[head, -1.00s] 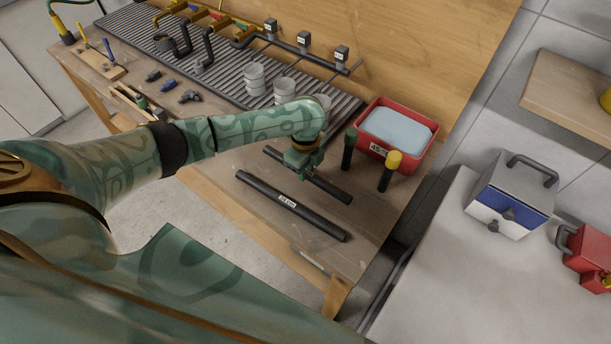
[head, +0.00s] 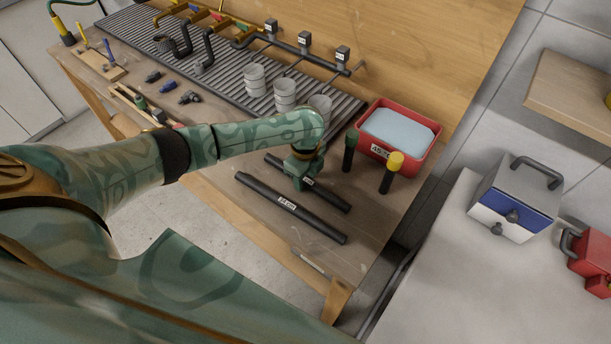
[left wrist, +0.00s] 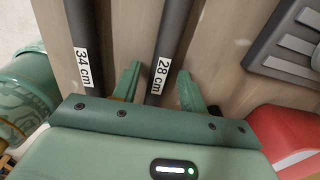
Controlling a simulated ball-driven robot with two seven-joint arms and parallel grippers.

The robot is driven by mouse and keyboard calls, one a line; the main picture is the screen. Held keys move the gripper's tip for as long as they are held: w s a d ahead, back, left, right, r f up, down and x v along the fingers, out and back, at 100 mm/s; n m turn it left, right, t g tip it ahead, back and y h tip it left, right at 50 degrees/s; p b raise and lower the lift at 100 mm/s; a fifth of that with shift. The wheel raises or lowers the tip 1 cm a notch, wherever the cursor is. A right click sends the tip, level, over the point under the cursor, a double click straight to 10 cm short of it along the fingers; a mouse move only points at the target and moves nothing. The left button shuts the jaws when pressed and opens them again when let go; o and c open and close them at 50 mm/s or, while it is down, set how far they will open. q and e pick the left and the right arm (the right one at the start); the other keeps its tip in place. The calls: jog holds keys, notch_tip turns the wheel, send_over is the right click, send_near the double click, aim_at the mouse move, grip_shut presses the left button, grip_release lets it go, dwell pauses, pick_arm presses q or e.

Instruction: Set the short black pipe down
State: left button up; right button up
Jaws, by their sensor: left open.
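The short black pipe, labelled 28 cm (head: 334,197), lies on the wooden workbench (head: 362,232), roughly parallel to the longer black pipe labelled 34 cm (head: 262,190). My left gripper (head: 301,178) is over the middle of the short pipe. In the left wrist view the left gripper (left wrist: 160,72) is open, with one finger on each side of the short pipe (left wrist: 173,30) and a gap visible beside it. The long pipe (left wrist: 86,25) runs to the left there, outside the fingers. My right gripper is not in view.
A red tub (head: 432,158) with pale blue contents stands right of the short pipe. Two upright dark posts, one green-topped (head: 348,156) and one yellow-topped (head: 387,180), stand before it. Grey cups (head: 285,92) and a ribbed grey mat (head: 228,80) lie behind.

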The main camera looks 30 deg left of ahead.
aim_at(306, 179)
pick_arm(q)
notch_tip(306, 179, up, 12)
jog(key=p, duration=0.4)
jog(key=shift+f, duration=0.15)
